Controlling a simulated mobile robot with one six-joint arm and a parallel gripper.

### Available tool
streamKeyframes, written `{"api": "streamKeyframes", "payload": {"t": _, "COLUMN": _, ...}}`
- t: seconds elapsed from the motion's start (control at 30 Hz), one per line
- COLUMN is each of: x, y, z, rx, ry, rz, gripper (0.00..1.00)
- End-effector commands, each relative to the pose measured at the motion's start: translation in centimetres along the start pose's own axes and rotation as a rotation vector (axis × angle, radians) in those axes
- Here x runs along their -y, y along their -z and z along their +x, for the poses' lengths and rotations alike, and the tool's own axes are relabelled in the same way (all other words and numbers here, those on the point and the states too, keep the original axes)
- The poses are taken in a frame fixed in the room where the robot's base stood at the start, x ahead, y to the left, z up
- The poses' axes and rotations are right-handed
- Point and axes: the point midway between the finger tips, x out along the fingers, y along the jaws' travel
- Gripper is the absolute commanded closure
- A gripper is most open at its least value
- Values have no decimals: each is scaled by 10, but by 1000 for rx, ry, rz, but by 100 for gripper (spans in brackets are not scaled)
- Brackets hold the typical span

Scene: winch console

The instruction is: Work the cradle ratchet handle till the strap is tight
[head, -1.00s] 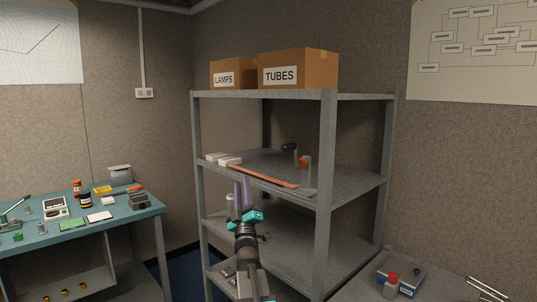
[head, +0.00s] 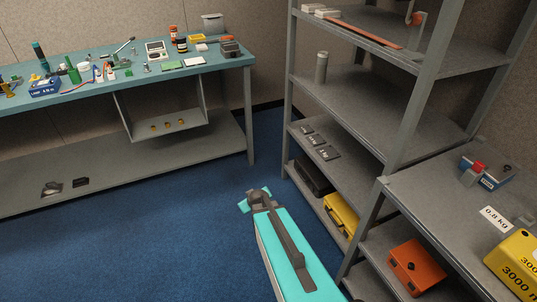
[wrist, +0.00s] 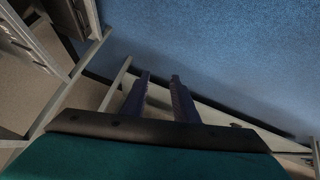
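An orange strap (head: 365,33) runs along the front of the upper shelf of the grey rack, at the top of the head view. At its right end stands a grey upright bracket (head: 416,32) with an orange part (head: 409,12) beside it. The top of this assembly is cut off by the picture edge, so the handle and how tight the strap is cannot be told. In the wrist view my gripper (wrist: 159,77) has its two dark fingers apart with nothing between them. It is away from the strap, with blue floor and rack edges behind it.
A teal bench (head: 75,75) with tools and bottles stands at the left. The rack (head: 290,75) holds a grey canister (head: 321,67) and cases lower down. A side shelf at right carries a blue box (head: 487,173) and a yellow case (head: 517,262). Blue floor (head: 130,230) is open at left.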

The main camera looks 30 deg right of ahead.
Motion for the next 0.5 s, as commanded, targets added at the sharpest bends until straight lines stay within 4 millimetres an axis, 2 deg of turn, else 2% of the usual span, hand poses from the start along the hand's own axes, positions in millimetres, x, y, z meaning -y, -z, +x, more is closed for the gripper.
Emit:
{"api": "streamKeyframes", "payload": {"t": 0.03, "x": 28, "y": -30, "z": 3, "rx": 73, "ry": 43, "rz": 4, "gripper": 74}}
{"api": "streamKeyframes", "payload": {"t": 0.2, "x": 103, "y": -123, "z": -2, "rx": 323, "ry": 153, "rz": 22, "gripper": 74}}
{"api": "streamKeyframes", "payload": {"t": 0.37, "x": 160, "y": -211, "z": -26, "rx": 569, "ry": 221, "rz": 29, "gripper": 74}}
{"api": "streamKeyframes", "payload": {"t": 0.4, "x": 171, "y": -233, "z": -35, "rx": 633, "ry": 232, "rz": 28, "gripper": 74}}
{"api": "streamKeyframes", "payload": {"t": 0.5, "x": 195, "y": -283, "z": -60, "rx": 786, "ry": 250, "rz": 23, "gripper": 74}}
